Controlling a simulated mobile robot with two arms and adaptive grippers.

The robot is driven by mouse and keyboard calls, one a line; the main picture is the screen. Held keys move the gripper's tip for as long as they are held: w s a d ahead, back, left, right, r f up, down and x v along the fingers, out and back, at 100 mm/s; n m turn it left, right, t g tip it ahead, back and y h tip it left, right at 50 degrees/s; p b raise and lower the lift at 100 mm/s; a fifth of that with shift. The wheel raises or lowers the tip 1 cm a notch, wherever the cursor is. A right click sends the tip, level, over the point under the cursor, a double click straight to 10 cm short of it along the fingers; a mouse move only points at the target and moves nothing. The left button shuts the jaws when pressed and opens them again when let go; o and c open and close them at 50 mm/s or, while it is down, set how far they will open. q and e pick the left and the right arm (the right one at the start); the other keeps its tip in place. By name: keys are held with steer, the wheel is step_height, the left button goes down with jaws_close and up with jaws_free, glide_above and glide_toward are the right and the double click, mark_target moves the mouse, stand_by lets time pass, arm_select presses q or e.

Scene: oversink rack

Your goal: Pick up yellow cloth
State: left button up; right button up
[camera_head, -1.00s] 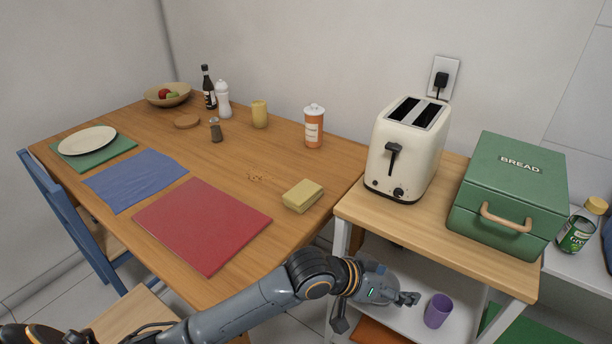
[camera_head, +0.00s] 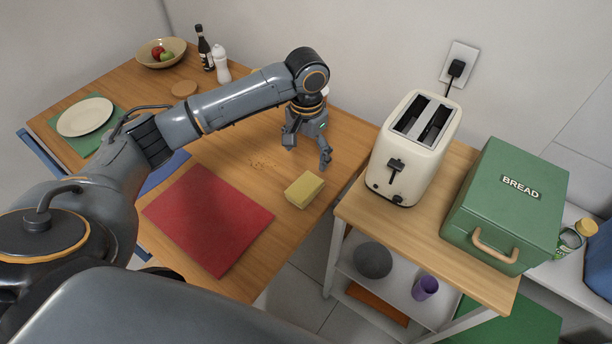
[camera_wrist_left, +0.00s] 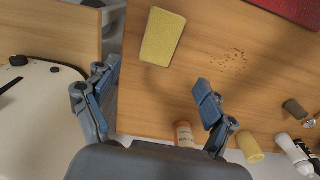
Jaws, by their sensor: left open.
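The yellow cloth (camera_head: 304,190) lies as a thick folded block on the wooden table, near its right edge and beside the red mat. In the left wrist view the yellow cloth (camera_wrist_left: 162,37) is at the top, beyond the fingertips. My left gripper (camera_head: 308,155) is open and empty, pointing down above the table, behind the cloth and apart from it. Its two blue-padded fingers also show in the left wrist view (camera_wrist_left: 157,80), with bare table between them. My right gripper is not in view.
A red mat (camera_head: 208,217) lies left of the cloth, with crumbs (camera_head: 262,163) behind. The orange bottle (camera_wrist_left: 184,134) is close to my left gripper. The toaster (camera_head: 415,150) and green bread box (camera_head: 508,205) stand on the cart to the right, across a gap.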

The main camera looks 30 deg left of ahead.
mark_target(305, 186)
arm_select(q)
steer(key=f, duration=0.8)
steer(key=f+p, duration=0.1)
steer(key=f, duration=0.3)
steer(key=shift+s, duration=0.3)
steer(key=shift+r, duration=0.1)
steer(key=c, duration=1.1)
